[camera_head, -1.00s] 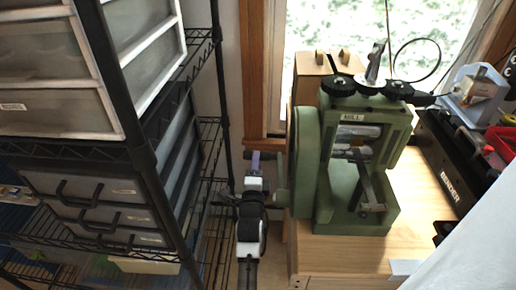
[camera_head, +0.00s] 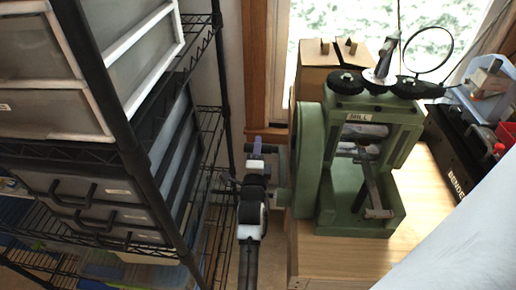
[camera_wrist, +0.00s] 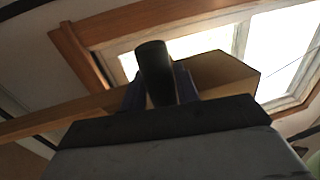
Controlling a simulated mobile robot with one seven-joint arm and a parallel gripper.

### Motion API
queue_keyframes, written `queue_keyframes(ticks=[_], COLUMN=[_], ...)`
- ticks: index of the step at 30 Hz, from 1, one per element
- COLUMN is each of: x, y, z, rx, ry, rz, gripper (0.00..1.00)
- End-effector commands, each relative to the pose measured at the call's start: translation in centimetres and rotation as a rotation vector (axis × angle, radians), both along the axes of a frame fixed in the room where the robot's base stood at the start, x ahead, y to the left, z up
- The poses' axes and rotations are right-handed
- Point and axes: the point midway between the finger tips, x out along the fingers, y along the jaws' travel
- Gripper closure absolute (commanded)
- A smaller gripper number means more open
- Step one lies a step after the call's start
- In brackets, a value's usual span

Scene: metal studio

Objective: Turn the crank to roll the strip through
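The crank is on the mill's left side, largely hidden behind my gripper (camera_head: 257,150). In the wrist view, the black crank handle (camera_wrist: 154,68) stands between the two blue fingers of my gripper (camera_wrist: 158,90). The fingers sit close against both sides of it and appear shut on it.
A black wire shelf (camera_head: 140,150) with drawers and cases stands close on the left, leaving a narrow gap for my arm. A wooden block (camera_head: 322,58) is behind the mill.

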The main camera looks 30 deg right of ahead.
Motion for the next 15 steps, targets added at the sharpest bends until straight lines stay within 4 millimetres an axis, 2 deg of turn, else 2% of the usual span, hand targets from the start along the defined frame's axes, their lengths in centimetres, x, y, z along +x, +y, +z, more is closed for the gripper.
queue_keyframes(ticks=[1,6,7,15], x=[0.00,0.01,0.01,-0.08], y=[0.00,-0.01,-0.01,0.06], z=[-0.01,0.00,0.00,-0.23], rx=[0.000,0.000,0.000,0.006], ry=[0.000,0.000,0.000,0.008], rz=[0.000,0.000,0.000,0.000], gripper=[0.76,0.98,1.00,1.00])
